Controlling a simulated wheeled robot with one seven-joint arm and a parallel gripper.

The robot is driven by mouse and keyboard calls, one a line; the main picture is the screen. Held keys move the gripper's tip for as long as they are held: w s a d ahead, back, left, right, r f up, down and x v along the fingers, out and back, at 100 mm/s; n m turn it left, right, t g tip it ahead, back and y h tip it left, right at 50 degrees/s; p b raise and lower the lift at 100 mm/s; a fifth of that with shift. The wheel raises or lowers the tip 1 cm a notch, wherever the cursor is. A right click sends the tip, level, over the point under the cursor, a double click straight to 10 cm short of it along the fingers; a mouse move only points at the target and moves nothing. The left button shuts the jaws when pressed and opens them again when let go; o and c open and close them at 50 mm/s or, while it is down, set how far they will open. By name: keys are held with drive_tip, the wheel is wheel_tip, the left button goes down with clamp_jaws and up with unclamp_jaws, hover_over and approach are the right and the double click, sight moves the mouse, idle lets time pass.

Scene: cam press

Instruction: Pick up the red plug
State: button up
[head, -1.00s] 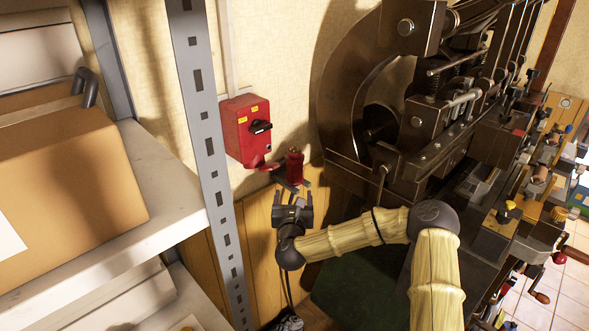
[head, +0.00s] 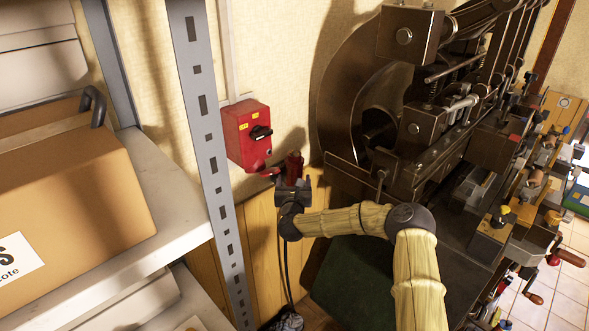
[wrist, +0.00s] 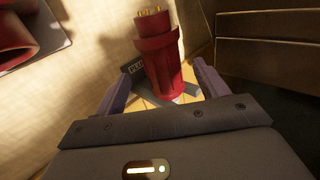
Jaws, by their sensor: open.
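The red plug (head: 294,166) stands upright in front of the wall, just right of the red switch box. In the wrist view the plug (wrist: 162,65) shows as a red cylinder with a collar and brass pins on top, with a dark label reading "PLU" behind it. My gripper (head: 293,184) is open, and in the wrist view its two fingers (wrist: 163,80) lie to either side of the plug's lower part. I cannot tell whether either finger touches it. The plug's lower part is partly hidden by the gripper in the head view.
The red switch box (head: 247,135) with a black knob hangs on the wall. A metal shelf post (head: 203,120) and a shelf with a cardboard box (head: 75,190) stand at left. The dark press machine (head: 400,130) stands close at right.

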sight(294, 173)
drive_tip(key=shift+w, duration=1.1)
drive_tip(key=shift+w+p, duration=0.9)
drive_tip(key=shift+p, duration=0.05)
drive_tip(key=shift+w+f+p, duration=0.2)
drive_tip(key=shift+w+p, duration=0.4)
drive_tip(key=shift+w, duration=1.1)
drive_tip(key=c, duration=1.1)
